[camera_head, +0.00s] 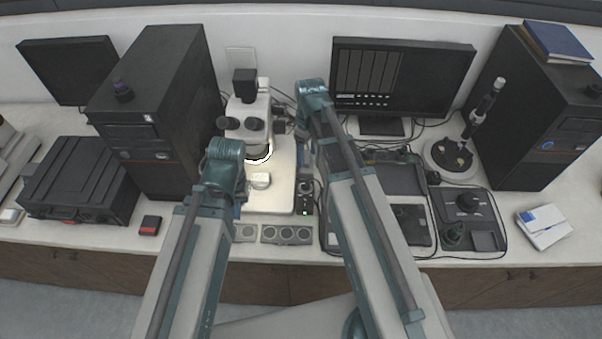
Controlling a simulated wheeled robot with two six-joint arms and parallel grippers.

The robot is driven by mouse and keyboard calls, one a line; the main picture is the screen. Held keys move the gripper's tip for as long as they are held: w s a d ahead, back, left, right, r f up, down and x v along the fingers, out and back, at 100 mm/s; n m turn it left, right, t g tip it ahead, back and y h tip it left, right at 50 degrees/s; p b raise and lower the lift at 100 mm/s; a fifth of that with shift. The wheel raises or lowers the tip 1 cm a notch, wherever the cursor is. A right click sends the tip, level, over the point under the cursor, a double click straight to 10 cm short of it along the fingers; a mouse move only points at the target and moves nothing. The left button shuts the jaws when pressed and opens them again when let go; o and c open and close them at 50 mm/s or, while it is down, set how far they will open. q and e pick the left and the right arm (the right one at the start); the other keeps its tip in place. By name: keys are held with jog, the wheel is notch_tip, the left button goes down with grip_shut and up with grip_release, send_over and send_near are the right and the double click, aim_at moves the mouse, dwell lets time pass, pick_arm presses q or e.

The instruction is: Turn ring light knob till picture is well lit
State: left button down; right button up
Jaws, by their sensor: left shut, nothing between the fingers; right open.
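The microscope (250,108) stands left of centre, with a bright ring light (260,157) under its head shining on a pale sample on the white base. A small dark control box (304,198) with a round knob and a green lamp stands at the right edge of the base. The monitor (455,75) shows a dark picture with vertical bands. My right gripper (303,160) is open above the control box, largely hidden by its arm. My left gripper (241,196) is shut and empty at the base's left edge, partly hidden behind its arm.
Dark computer towers (165,85) stand left and right (535,105). A grey block with round wells (287,235) lies in front of the base. A black tray (400,180) lies behind my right arm. A small red-and-black box (150,225) sits at the left front.

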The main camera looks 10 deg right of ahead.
aim_at(306, 183)
pick_arm(q)
jog(key=shift+f, duration=0.15)
pick_arm(e)
jog(key=shift+s+f, duration=0.1)
jog(key=shift+f, duration=0.05)
pick_arm(q)
notch_tip(306, 183, down, 14)
jog(key=b, duration=1.3)
jog(key=shift+r+b, duration=0.2)
jog(key=shift+b, duration=0.2)
pick_arm(e)
notch_tip(306, 183, down, 14)
jog(key=shift+a+r, duration=0.15)
jog(key=shift+r, duration=0.05)
grip_shut()
